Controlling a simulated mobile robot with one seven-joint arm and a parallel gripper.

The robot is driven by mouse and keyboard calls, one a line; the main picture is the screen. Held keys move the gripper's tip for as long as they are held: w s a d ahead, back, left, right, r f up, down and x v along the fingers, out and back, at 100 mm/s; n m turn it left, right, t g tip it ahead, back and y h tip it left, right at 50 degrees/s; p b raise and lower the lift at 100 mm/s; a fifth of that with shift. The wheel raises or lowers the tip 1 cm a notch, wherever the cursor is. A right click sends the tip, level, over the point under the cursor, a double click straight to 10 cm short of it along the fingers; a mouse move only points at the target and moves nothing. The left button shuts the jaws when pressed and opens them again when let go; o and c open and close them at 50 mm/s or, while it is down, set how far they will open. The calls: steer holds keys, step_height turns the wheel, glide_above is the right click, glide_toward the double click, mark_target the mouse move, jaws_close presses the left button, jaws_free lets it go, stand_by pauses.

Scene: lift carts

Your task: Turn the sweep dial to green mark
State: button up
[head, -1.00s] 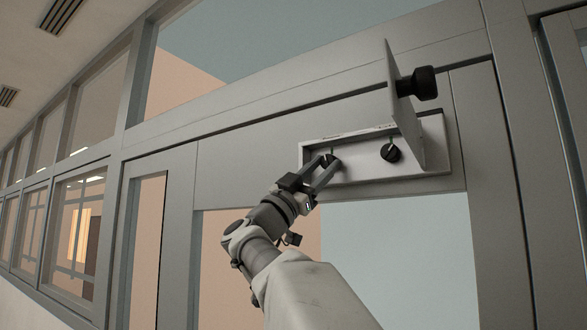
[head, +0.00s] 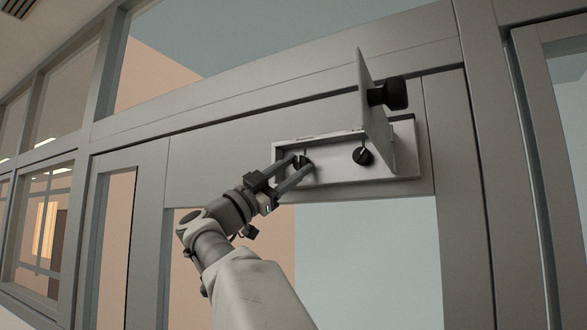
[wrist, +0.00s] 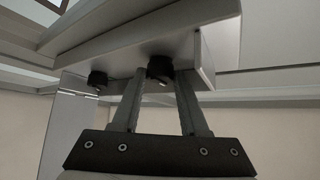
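A white box (head: 338,177) with an open lid is fixed high on the grey frame. It holds two black dials, a left dial (head: 300,161) and a right dial (head: 363,156), each with a small green mark above it. I cannot read which one is the sweep dial. My gripper (head: 297,169) is at the left dial, with one finger on each side of it. In the wrist view the fingers are apart, with that dial (wrist: 160,68) at their tips and the other dial (wrist: 97,80) beside them. I cannot tell whether the fingertips touch the dial.
Grey frame posts and window panes surround the box. The space below the box is clear.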

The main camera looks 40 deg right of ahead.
steer(key=o, duration=0.4)
steer(key=b+v, duration=0.6)
steer(key=v, duration=1.1)
steer(key=shift+a+f, duration=0.1)
steer(key=shift+a, duration=0.1)
